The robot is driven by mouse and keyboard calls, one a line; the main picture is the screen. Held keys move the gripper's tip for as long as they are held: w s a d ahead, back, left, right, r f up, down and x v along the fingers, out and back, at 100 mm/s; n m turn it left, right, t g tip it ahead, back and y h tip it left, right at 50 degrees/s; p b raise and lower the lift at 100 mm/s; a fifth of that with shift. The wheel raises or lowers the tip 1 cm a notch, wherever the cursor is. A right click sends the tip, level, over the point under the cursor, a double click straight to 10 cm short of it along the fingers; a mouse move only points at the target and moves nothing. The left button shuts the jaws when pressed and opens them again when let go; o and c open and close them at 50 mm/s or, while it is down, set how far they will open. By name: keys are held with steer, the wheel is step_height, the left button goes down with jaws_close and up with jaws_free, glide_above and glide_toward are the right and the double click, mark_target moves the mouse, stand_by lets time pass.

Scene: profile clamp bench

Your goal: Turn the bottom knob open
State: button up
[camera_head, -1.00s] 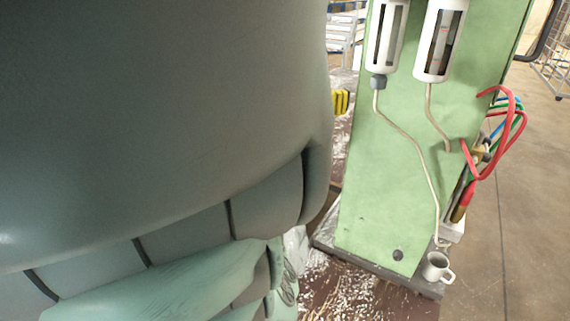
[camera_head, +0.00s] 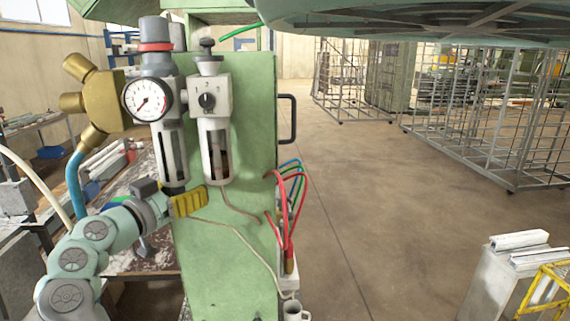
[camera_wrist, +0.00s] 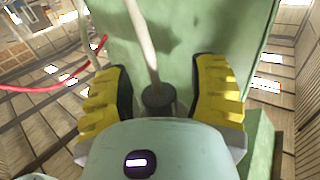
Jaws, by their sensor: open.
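The bottom knob is a small dark grey cap (camera_head: 175,190) under the left clear-windowed bowl (camera_head: 171,150) on the green machine, with a thin tube coming out of it. In the wrist view the knob (camera_wrist: 158,99) sits between the two yellow ribbed fingers, with a visible gap on each side. My gripper (camera_wrist: 163,78) is open and empty, and its fingers straddle the knob. In the head view my gripper (camera_head: 188,203) comes in from the lower left, and its yellow fingers partly cover the knob's surroundings.
A pressure gauge (camera_head: 147,100) and a numbered dial (camera_head: 207,100) sit above. A second bowl (camera_head: 214,150) hangs close on the right. Open floor lies to the right.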

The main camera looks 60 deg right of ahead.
steer(key=shift+s, duration=0.1)
steer(key=shift+c, duration=0.2)
jaws_close()
steer(key=shift+r, duration=0.1)
stand_by(0.5)
